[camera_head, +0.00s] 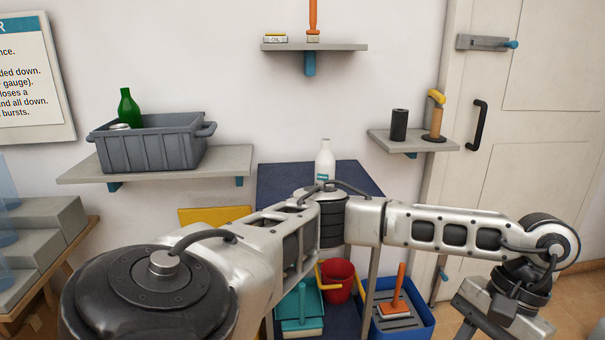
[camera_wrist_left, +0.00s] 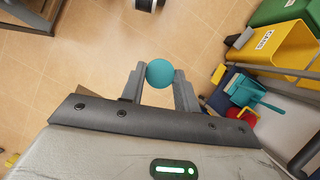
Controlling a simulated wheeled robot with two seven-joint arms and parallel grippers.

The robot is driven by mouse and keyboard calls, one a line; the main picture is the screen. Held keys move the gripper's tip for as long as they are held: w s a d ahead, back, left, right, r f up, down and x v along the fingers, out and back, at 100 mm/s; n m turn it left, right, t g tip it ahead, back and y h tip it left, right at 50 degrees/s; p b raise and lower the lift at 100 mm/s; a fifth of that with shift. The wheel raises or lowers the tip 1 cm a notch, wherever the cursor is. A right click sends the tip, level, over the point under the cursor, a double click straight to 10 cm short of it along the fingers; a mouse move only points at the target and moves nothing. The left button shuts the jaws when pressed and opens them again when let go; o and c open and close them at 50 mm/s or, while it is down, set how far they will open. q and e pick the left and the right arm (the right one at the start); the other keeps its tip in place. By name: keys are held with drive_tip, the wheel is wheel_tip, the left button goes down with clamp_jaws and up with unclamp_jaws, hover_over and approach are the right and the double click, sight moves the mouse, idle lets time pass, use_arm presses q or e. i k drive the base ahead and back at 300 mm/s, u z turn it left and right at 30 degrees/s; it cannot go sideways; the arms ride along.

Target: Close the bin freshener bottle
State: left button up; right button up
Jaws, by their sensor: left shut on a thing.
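A white bottle (camera_head: 325,160) with a teal-and-white label stands upright on the dark blue table top (camera_head: 280,180) in the head view. Its neck shows white, with no coloured cap on it; its foot is partly hidden by my left arm. In the left wrist view, my left gripper (camera_wrist_left: 160,88) is shut on a round teal piece (camera_wrist_left: 160,73), perhaps the bottle's cap. The tiled floor lies beyond it. The bottle does not show in that view. In the head view my left arm crosses in front of the table to the right; its fingers cannot be made out there. My right gripper is not in view.
A grey crate (camera_head: 155,150) with a green bottle (camera_head: 129,108) stands on the left shelf. A red bucket (camera_head: 338,282) and blue tub (camera_head: 420,325) stand low. A yellow bin (camera_wrist_left: 280,48) shows in the wrist view.

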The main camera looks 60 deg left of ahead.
sight(324, 161)
drive_tip(key=u, duration=1)
drive_tip(key=i, duration=1.05)
drive_tip(key=u, duration=1.2)
